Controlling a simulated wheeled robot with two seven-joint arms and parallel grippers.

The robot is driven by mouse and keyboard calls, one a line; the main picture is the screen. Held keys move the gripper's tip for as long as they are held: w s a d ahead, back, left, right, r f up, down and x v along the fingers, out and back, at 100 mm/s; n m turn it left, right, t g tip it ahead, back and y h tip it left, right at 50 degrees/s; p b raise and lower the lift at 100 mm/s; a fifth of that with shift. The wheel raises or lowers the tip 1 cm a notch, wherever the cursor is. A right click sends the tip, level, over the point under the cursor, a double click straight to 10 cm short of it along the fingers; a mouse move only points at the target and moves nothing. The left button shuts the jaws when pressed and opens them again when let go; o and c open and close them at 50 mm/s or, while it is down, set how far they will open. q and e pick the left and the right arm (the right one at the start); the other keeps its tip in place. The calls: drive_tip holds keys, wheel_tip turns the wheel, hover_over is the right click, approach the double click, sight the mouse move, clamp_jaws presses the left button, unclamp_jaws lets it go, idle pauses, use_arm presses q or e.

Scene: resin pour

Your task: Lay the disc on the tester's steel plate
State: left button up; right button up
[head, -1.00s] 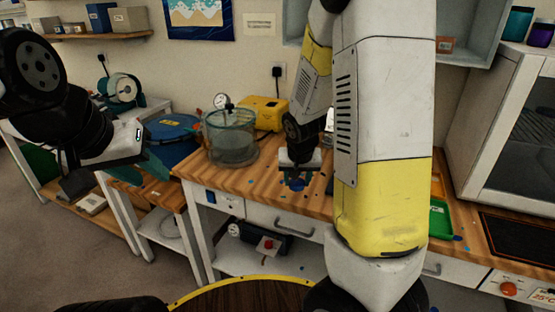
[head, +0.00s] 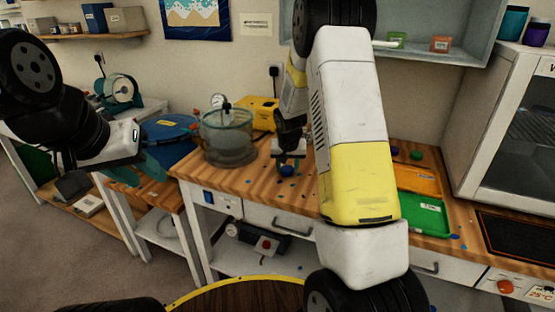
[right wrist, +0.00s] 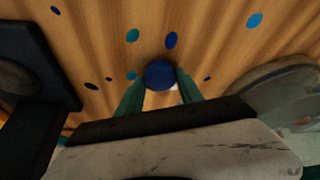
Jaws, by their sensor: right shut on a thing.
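A dark blue disc (right wrist: 159,74) is between the teal fingertips of my right gripper (right wrist: 158,88) in the right wrist view, gripped from both sides. In the head view the disc (head: 287,171) shows under my right gripper (head: 288,160), low over the wooden bench; whether it touches the wood I cannot tell. A black block with a round grey face (right wrist: 18,75), possibly the tester with its plate, is at the left of the right wrist view. My arm hides that part of the bench in the head view. My left gripper (head: 148,170) hangs empty at the left; its opening is unclear.
A glass chamber with a gauge (head: 229,138) stands left of my right gripper, with a yellow case (head: 263,115) behind. Orange (head: 418,180) and green (head: 428,214) trays lie to the right. An oven (head: 515,140) bounds the right side. Small coloured spots dot the bench.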

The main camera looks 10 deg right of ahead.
drive_tip(key=shift+f, duration=0.2)
drive_tip(key=o, duration=1.4)
drive_tip(key=shift+c, duration=0.2)
